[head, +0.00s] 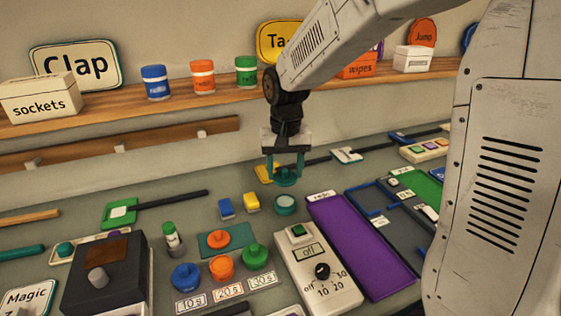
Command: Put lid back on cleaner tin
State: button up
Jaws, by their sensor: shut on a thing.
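My gripper (285,168) points down above the middle of the counter, with a teal finger on each side. It is shut on a small round teal lid (286,181), held level in the air. The open cleaner tin (286,209), small, round and teal with a pale inside, stands upright on the grey counter just below the lid. A gap shows between lid and tin in the head view. How well they line up in depth I cannot tell.
Orange (221,267) and green (255,256) knobbed pieces sit nearer. A shelf (120,113) runs behind.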

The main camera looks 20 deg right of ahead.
jog(key=shift+f, duration=3.15)
jog(key=shift+s+f, duration=0.1)
jog(key=shift+f, duration=0.05)
jog(key=o, duration=1.5)
jog(key=shift+r, duration=3.5)
grip_shut()
